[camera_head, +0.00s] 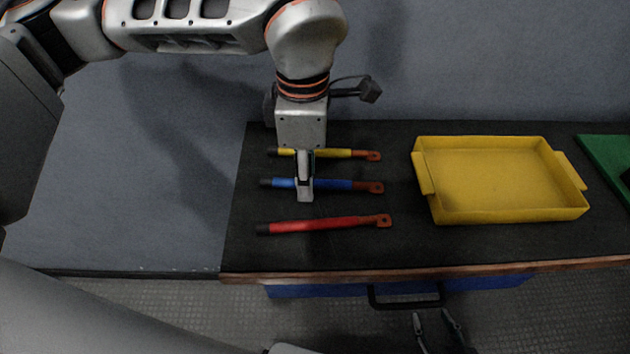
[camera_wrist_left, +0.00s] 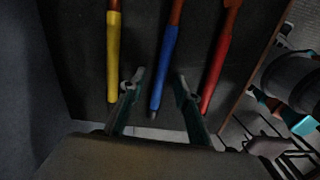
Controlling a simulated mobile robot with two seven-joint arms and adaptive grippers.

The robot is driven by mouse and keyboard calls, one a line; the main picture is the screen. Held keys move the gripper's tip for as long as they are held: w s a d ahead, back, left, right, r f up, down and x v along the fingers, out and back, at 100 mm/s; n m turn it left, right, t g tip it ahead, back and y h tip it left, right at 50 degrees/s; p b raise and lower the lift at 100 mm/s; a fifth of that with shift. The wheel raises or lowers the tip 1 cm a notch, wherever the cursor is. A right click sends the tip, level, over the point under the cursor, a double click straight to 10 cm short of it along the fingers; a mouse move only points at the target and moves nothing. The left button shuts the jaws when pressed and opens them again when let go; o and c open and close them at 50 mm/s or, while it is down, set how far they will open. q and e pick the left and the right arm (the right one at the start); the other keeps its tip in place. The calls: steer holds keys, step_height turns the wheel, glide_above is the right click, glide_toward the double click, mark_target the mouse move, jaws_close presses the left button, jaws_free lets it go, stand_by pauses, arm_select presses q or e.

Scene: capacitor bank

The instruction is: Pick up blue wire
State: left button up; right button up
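The blue wire (camera_head: 335,184) lies on the dark table top between a yellow wire (camera_head: 330,153) and a red wire (camera_head: 318,224). It has a black tip at left and a copper-coloured lug at right. My left gripper (camera_head: 304,192) points down over the blue wire and hides part of it. In the left wrist view its fingers (camera_wrist_left: 157,82) are apart, with the blue wire (camera_wrist_left: 165,65) showing between them; I cannot tell the height gap. My right gripper (camera_head: 436,320) is low in front of the table, its fingers apart and empty.
A yellow tray (camera_head: 500,212) stands empty to the right of the wires. A green object (camera_head: 603,152) is at the far right edge. The table's wooden front edge (camera_head: 350,274) runs above a blue drawer with a black handle (camera_head: 405,303). A grey wall is behind.

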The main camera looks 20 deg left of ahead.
arm_select(q)
jaws_close()
